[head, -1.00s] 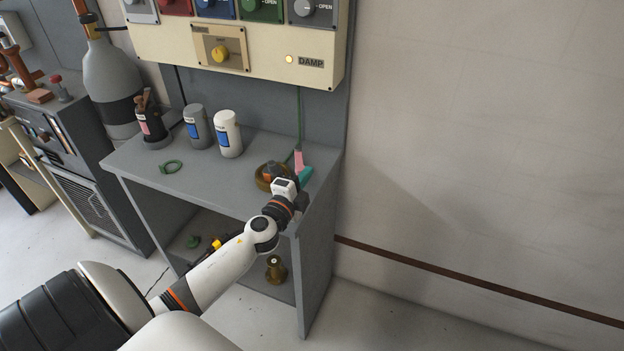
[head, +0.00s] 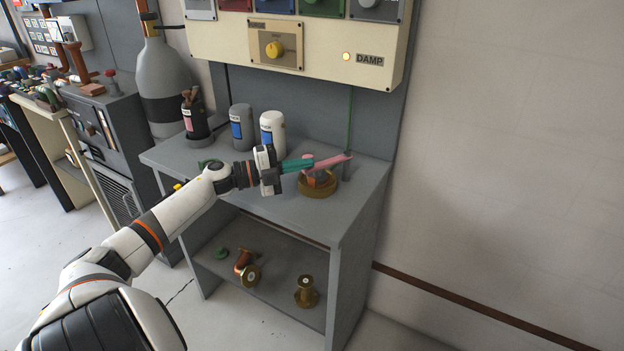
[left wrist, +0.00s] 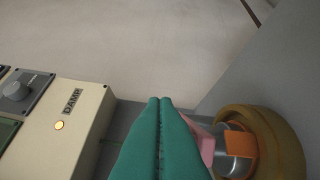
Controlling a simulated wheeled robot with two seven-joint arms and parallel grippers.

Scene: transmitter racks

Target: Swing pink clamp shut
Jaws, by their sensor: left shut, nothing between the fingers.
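The pink clamp (head: 335,160) lies slanted across the top of a round brass fitting (head: 318,191) with orange and grey parts, at the right of the grey bench top. A grey post stands at its right end. My left gripper (head: 313,162) comes in from the left, its teal fingers shut and empty, tips at the clamp's near left side. In the left wrist view the closed fingers (left wrist: 160,102) point up, with the pink clamp (left wrist: 207,146) just right of them, partly hidden. I cannot tell whether they touch it. My right gripper is out of view.
A grey canister (head: 241,127), a white canister (head: 272,133) and a dark holder (head: 194,117) stand at the bench's back. The control panel (head: 310,61) overhangs it. Brass fittings lie on the lower shelf (head: 280,290). The wall (head: 500,150) is bare at right.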

